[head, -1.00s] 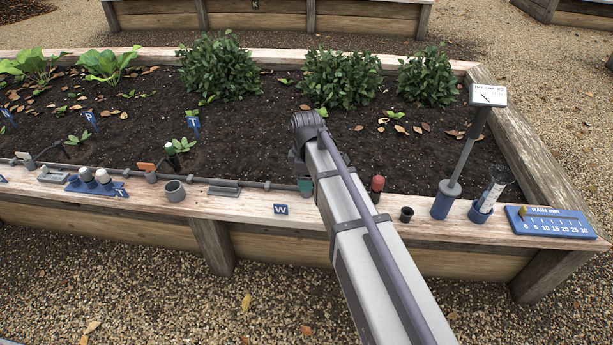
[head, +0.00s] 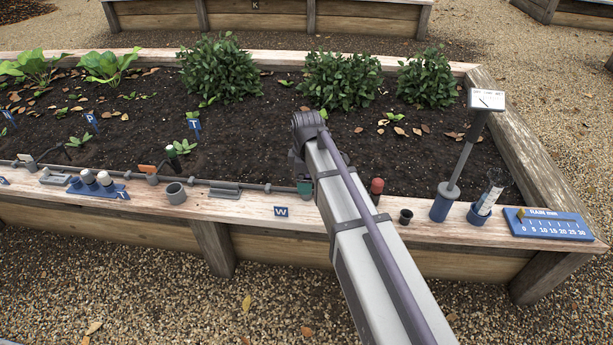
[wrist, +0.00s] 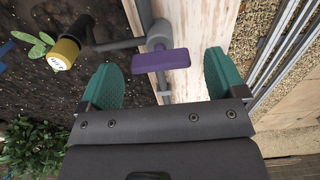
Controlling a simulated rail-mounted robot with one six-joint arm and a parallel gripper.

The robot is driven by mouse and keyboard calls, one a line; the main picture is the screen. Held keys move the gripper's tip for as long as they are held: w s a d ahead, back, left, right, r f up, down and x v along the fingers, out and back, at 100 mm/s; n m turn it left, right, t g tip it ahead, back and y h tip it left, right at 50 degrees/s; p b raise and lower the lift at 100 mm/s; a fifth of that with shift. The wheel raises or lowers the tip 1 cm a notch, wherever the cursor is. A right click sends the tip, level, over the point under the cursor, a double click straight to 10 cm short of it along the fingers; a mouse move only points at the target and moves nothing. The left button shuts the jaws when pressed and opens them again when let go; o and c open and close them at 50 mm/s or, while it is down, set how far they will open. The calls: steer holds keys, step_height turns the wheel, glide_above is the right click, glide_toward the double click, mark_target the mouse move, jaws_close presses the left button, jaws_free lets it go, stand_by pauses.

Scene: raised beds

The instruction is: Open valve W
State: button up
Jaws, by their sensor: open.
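The W label (head: 281,211) is a small blue plate on the front board of the bed. In the wrist view a purple valve handle (wrist: 160,60) lies crosswise over a grey pipe. My arm hides this handle in the head view. My gripper (wrist: 163,78) is open, with one green fingertip on each side of the handle and gaps to both. One green fingertip also shows beside my arm, above the pipe by the W label, in the head view.
A yellow-capped post (wrist: 67,50) stands left of the handle in the wrist view. A red-capped post (head: 377,186), a small dark cup (head: 405,216) and a tall gauge (head: 462,150) stand right of my arm. A grey cup (head: 176,193) stands to the left.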

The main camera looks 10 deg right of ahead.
step_height(320, 180, up, 10)
steer(key=p, duration=0.8)
steer(key=shift+p, duration=0.35)
steer(key=shift+f, duration=0.2)
steer(key=s+d+m, duration=0.3)
steer(key=s+m, duration=1.1)
steer(key=s, duration=0.4)
step_height(320, 180, up, 33)
steer(key=d+p, duration=0.1)
steer(key=p, duration=3.2)
steer(key=shift+s+r+m, duration=0.15)
steer(key=shift+s+m, duration=0.05)
steer(key=shift+m, duration=0.1)
